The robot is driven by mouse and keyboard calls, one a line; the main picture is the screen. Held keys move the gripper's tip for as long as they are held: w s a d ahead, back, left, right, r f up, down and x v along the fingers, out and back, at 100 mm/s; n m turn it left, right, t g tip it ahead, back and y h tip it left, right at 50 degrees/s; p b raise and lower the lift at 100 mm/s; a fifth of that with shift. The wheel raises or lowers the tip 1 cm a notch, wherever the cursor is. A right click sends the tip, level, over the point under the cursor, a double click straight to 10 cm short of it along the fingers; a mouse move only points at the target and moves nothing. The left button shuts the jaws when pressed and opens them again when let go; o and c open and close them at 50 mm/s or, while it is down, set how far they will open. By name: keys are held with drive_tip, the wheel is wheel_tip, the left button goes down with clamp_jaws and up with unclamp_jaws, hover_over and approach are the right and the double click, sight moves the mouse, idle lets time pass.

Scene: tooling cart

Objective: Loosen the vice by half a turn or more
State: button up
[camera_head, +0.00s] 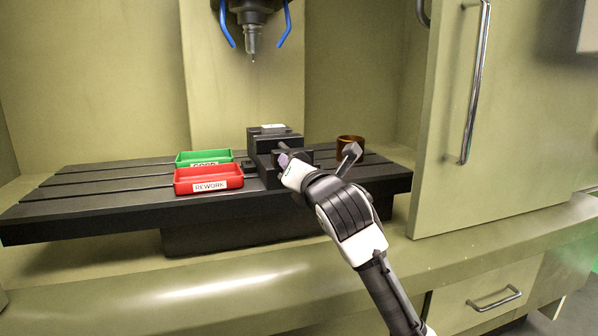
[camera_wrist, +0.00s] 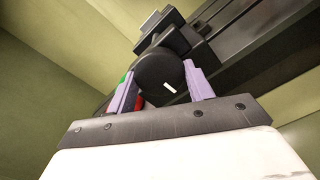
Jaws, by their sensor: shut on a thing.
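The dark vice (camera_head: 268,142) sits on the black slotted table, with its front end toward me. In the wrist view, the vice's round black handle hub (camera_wrist: 160,78), with a short white mark on its face, is between the two purple fingers. My gripper (camera_wrist: 158,70) is shut on this hub, one finger on each side. In the head view, my gripper (camera_head: 284,160) is at the front end of the vice, and my wrist hides part of the handle. A pale block (camera_head: 272,127) shows on top of the vice.
A red REWORK tray (camera_head: 208,187) and a green tray (camera_head: 204,154) stand left of the vice. A brown round cup (camera_head: 350,140) stands to its right, behind my wrist. A spindle with blue hoses (camera_head: 253,38) hangs above. The table's left part (camera_head: 90,195) is clear.

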drive_tip(key=shift+n, duration=0.3)
drive_tip(key=o, duration=1)
drive_tip(key=shift+c, duration=0.2)
drive_tip(key=v, duration=1.4)
